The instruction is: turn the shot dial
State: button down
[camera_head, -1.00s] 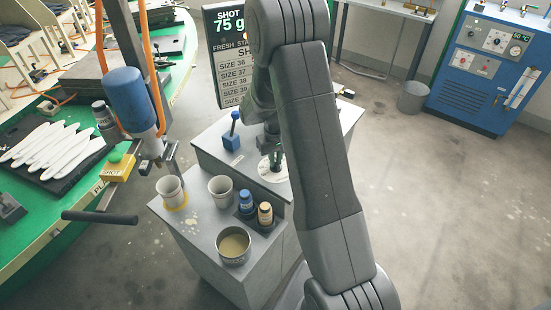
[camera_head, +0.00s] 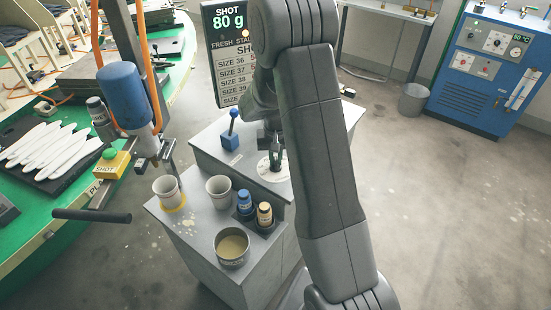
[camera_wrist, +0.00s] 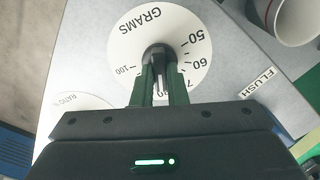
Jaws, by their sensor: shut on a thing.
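The shot dial (camera_wrist: 197,27) is a white disc marked GRAMS with numbers around its edge and a dark knob at its middle. In the head view the dial (camera_head: 265,169) lies on top of the grey cabinet, partly hidden by my arm. My gripper (camera_wrist: 158,70) is shut on the dial's knob (camera_wrist: 157,55), with a dark green finger on each side. My gripper (camera_head: 273,153) also shows in the head view, pointing down at the dial. The display (camera_head: 229,22) reads SHOT 80 g.
Two white cups (camera_head: 219,190), a tin (camera_head: 232,247) and two small bottles (camera_head: 264,215) stand on the lower cabinet top. A blue lever box (camera_head: 230,142) is left of the dial. The green carousel (camera_head: 112,214) lies left. A blue machine (camera_head: 489,66) stands back right.

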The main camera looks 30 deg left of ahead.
aim_at(276, 160)
jog(key=c, duration=1.4)
grip_release()
jog(key=shift+c, duration=0.2)
notch_tip(276, 160, up, 14)
jog(key=b, duration=0.1)
jog(key=shift+f, duration=0.1)
notch_tip(276, 160, down, 14)
jog(key=shift+r+p, duration=0.1)
jog(key=shift+p, duration=0.4)
jog(key=shift+r, duration=0.15)
